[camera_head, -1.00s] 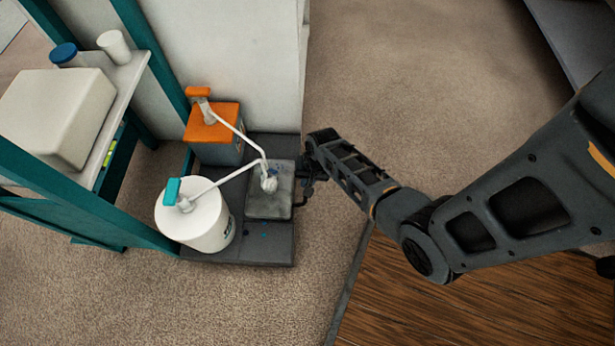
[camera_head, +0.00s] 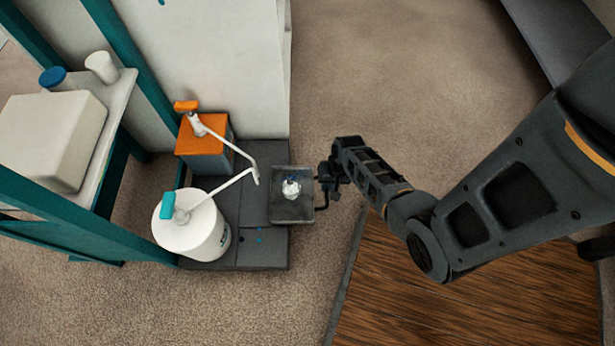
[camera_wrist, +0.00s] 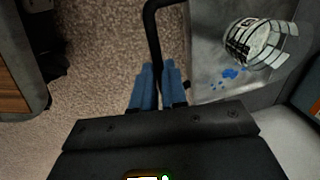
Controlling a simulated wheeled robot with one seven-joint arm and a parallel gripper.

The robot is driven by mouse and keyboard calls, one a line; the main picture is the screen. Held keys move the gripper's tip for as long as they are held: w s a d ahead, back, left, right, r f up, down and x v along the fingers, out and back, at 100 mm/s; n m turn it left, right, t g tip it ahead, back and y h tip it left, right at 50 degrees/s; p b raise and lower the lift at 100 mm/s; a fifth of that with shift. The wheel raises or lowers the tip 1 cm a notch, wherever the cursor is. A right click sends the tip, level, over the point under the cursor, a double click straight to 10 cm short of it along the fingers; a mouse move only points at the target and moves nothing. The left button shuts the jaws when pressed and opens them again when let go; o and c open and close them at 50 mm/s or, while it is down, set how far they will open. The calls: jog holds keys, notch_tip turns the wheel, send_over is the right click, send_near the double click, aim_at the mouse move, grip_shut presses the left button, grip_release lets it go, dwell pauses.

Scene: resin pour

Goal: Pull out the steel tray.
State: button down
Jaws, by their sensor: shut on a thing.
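The steel tray (camera_head: 290,215) is a grey, shallow box at the right edge of the dark platform. Part of it sticks out past that edge over the carpet. A small white cup with dark markings (camera_head: 291,188) stands in it, and blue spots lie beside the cup in the wrist view (camera_wrist: 230,74). My gripper (camera_head: 328,180) is at the tray's right side. In the wrist view its blue fingertips (camera_wrist: 159,80) are closed on the tray's black bar handle (camera_wrist: 151,28). The join of handle and tray is partly hidden.
An orange-topped container (camera_head: 205,145) and a white bucket (camera_head: 190,232), both with pumps, stand on the dark platform (camera_head: 250,255); their spouts reach toward the tray. A teal-framed shelf (camera_head: 128,80) stands left. Carpet is open to the right, with a wooden surface (camera_head: 450,290) below.

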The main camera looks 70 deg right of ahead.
jog(key=shift+s+d, duration=0.25)
jog(key=shift+s, duration=0.4)
jog(key=shift+s+d, duration=0.2)
jog(key=shift+s, duration=0.4)
jog(key=c, duration=1.2)
grip_release()
jog(key=shift+o, duration=0.2)
notch_tip(320, 180, up, 8)
jog(key=s+p, duration=0.1)
jog(key=p, duration=0.3)
jog(key=shift+s+d+f, duration=0.15)
jog(key=shift+d+f, duration=0.05)
jog(key=shift+d, duration=0.05)
jog(key=shift+a, duration=0.1)
